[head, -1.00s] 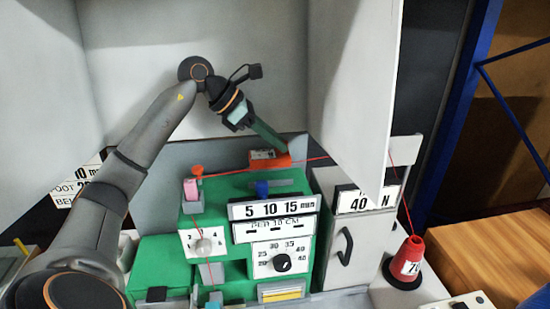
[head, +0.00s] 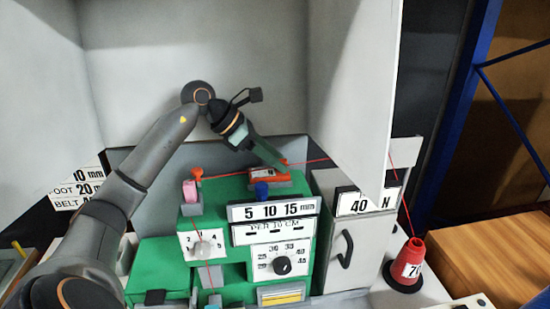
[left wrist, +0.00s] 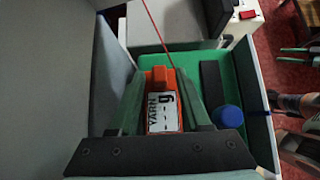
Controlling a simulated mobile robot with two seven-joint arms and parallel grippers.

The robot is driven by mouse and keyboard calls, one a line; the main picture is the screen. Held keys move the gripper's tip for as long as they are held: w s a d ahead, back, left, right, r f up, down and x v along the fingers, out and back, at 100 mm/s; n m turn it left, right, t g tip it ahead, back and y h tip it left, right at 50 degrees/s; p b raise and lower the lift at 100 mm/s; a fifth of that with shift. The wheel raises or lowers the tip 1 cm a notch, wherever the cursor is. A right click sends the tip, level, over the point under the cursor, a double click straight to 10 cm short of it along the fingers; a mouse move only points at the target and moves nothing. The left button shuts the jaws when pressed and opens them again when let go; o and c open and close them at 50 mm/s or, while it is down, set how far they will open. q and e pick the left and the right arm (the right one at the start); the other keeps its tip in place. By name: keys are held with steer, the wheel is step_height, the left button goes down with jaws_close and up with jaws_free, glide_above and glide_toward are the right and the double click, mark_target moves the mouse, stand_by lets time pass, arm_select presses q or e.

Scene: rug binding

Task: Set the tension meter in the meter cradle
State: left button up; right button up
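The tension meter (head: 268,175) is an orange-red block with a white label. In the left wrist view the tension meter (left wrist: 163,108) lies between my fingers, its label reading "YARN" and "g". My left gripper (head: 284,168) is shut on it, one finger along each side. The meter is low over the green machine top; I cannot tell whether it touches. A dark grey bar, perhaps part of the meter cradle (left wrist: 210,88), lies just right of the meter in the wrist view. The meter's underside is hidden. My right gripper is in neither view.
A blue knob (head: 261,189) stands close to the meter. A red thread (head: 318,159) runs past it towards a red cone (head: 409,262) at right. The green machine (head: 222,212) has dials and number plates. A pale panel (head: 350,95) rises right of the gripper.

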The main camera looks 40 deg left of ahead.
arm_select(q)
steer(key=shift+r, duration=0.2)
steer(key=shift+s+a+r, duration=0.1)
steer(key=shift+s+a, duration=0.05)
steer(key=shift+a, duration=0.05)
steer(key=s+a+b, duration=0.2)
steer(key=s, duration=0.1)
steer(key=s+a+b, duration=0.5)
steer(key=shift+s+r, duration=0.15)
steer(key=shift+s, duration=0.2)
steer(key=shift+s+a, duration=0.3)
steer(key=shift+s, duration=0.15)
steer(key=shift+r, duration=0.1)
